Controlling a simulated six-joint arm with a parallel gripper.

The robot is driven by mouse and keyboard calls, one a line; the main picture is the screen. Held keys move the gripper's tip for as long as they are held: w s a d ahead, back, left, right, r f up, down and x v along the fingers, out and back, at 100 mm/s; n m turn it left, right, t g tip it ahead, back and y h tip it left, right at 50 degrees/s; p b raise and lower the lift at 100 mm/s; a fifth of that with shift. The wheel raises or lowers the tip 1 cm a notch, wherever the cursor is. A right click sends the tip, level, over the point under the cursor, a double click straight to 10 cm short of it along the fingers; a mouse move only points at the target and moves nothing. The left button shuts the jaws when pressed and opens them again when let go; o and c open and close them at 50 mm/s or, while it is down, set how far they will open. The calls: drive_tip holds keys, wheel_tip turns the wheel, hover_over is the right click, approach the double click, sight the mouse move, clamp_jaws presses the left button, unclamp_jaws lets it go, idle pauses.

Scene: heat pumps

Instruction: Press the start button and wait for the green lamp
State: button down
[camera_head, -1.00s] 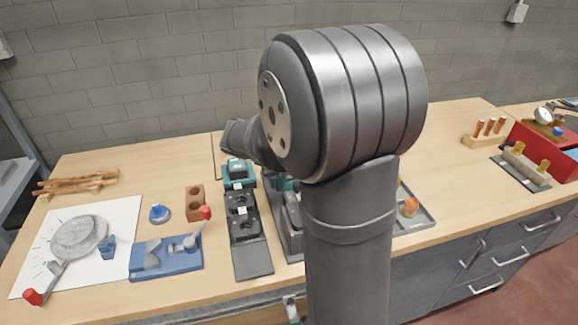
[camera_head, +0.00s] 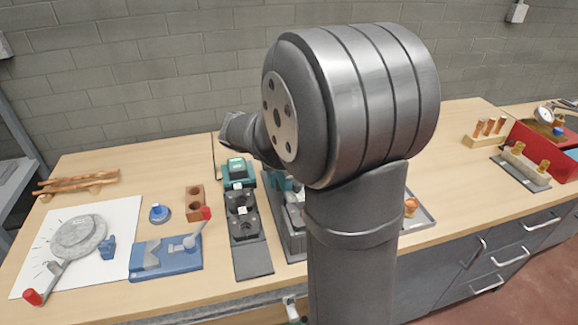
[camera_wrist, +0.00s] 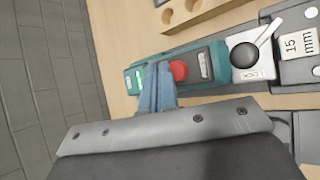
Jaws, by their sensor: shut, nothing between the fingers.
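A teal device (camera_head: 238,173) stands at the back end of a dark fixture strip on the bench. The wrist view shows its teal housing (camera_wrist: 206,85) with a round red button (camera_wrist: 179,70) and a bright green light (camera_wrist: 139,78) at its far-left end. My gripper (camera_wrist: 160,70) is shut and empty, its blue-grey fingers over the device between the green light and the red button. The fingers hide the part of the device beneath them, and I cannot tell whether they touch it. In the head view my arm hides the fingertips.
A grey tray (camera_head: 421,218) lies partly behind my arm.

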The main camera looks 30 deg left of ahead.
drive_tip(key=shift+r, duration=2.45)
drive_tip(key=shift+f, duration=0.1)
wheel_tip(320, 180, up, 4)
drive_tip(key=shift+r, duration=0.1)
